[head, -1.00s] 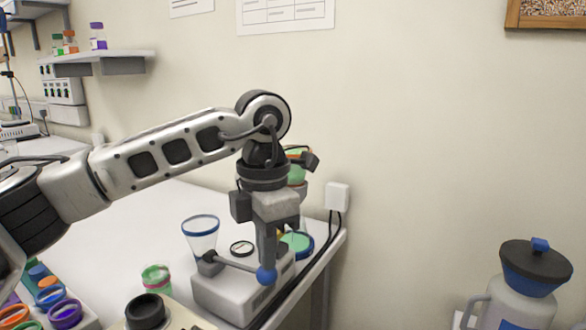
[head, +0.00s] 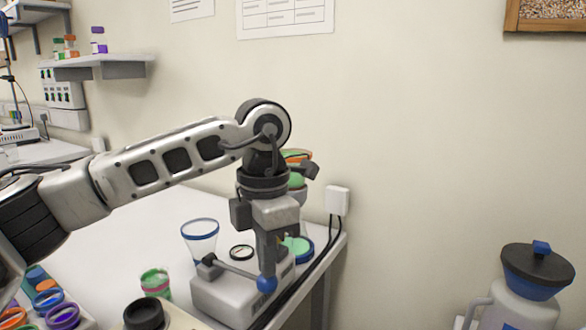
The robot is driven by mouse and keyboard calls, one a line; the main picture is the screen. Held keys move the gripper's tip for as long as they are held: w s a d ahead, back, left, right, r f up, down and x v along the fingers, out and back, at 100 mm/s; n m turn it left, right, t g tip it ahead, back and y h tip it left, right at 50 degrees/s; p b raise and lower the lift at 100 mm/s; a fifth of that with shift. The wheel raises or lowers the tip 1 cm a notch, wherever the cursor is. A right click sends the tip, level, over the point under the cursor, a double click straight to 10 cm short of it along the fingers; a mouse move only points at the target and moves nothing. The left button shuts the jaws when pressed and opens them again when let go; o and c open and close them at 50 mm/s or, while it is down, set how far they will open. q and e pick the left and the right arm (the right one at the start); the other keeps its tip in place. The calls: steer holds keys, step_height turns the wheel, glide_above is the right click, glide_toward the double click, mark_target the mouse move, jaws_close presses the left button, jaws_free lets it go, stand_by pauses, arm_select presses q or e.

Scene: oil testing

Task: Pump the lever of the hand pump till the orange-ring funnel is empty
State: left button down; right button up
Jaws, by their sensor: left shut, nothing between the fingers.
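The hand pump (head: 222,301) is a pale grey box on the bench, with a grey lever (head: 234,271) ending in a blue ball knob (head: 267,284). My left gripper (head: 267,272) points down, shut and empty, with its fingertips at the top of the knob. They appear to touch it. The orange-ring funnel (head: 297,154) stands behind my left wrist, mostly hidden. Green liquid (head: 297,181) shows in it; its level is unclear. A blue-ring funnel (head: 200,228) stands left of the gripper and looks clear. My right gripper is out of view.
A round dial (head: 241,252) and a green dish with a blue rim (head: 299,246) are by the pump. A green-and-pink jar (head: 155,281) and coloured rings (head: 62,315) are left. Black cables (head: 322,255) run along the bench's right edge. A lidded jug (head: 522,300) stands right.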

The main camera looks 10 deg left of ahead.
arm_select(q)
step_height(320, 180, up, 7)
steer(key=a+p, duration=0.1)
steer(key=p, duration=0.3)
steer(key=shift+w+a+p, duration=0.3)
steer(key=shift+a+p, duration=0.05)
steer(key=shift+p, duration=0.05)
steer(key=shift+f, duration=0.1)
stand_by(1.2)
steer(key=shift+f+b, duration=0.75)
steer(key=shift+f, duration=0.1)
steer(key=shift+s+d+f+b, duration=0.15)
steer(key=shift+d+f+b, duration=0.25)
steer(key=shift+f, duration=0.25)
steer(key=shift+s+d+f+b, duration=0.1)
steer(key=shift+d+f+b, duration=0.15)
steer(key=shift+f+b, duration=0.4)
steer(key=shift+f, duration=0.2)
